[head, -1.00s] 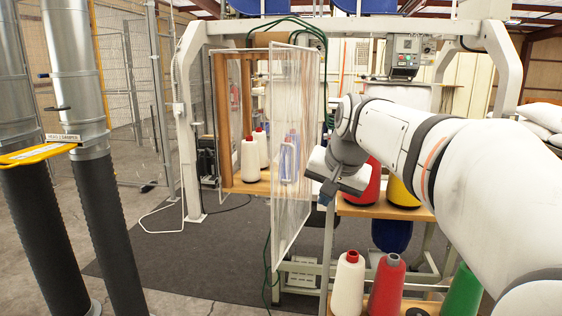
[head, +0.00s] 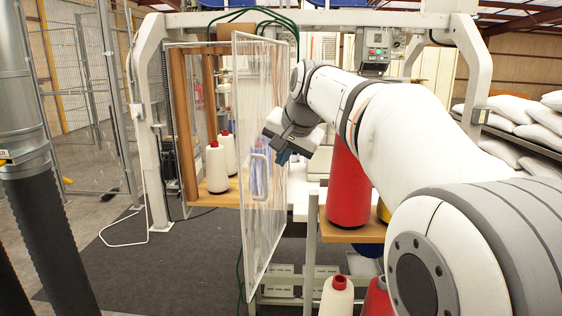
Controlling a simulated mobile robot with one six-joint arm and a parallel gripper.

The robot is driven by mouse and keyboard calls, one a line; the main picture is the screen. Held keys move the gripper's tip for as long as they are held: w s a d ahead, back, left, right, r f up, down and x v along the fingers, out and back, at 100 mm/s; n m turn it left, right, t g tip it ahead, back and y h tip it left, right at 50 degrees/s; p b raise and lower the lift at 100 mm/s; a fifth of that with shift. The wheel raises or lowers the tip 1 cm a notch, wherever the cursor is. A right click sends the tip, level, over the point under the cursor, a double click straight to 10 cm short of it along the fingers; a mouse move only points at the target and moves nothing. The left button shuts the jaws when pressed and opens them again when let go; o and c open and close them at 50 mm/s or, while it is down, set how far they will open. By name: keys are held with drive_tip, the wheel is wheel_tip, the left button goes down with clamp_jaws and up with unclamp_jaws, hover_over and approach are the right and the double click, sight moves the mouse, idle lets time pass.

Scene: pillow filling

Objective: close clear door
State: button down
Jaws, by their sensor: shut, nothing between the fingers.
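The clear door (head: 262,215) is a tall see-through panel in a thin white frame. It stands swung open, jutting toward me from the wooden cabinet (head: 188,130). A white handle (head: 259,177) sits on its face about halfway up. My gripper (head: 283,156) is shut and empty, just right of the door and close to the handle, a little above it. I cannot tell whether it touches the door. White cones and a blue spool show inside the cabinet, partly through the panel.
A large red cone (head: 347,190) stands on a wooden shelf (head: 345,232) just right of the door, below my arm. More cones sit lower down. Dark mat (head: 170,265) lies clear on the floor left of the door. Pillows are stacked at the far right.

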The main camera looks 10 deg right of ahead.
drive_tip(key=x, duration=0.8)
drive_tip(key=shift+w+f, duration=0.2)
drive_tip(key=shift+f, duration=0.1)
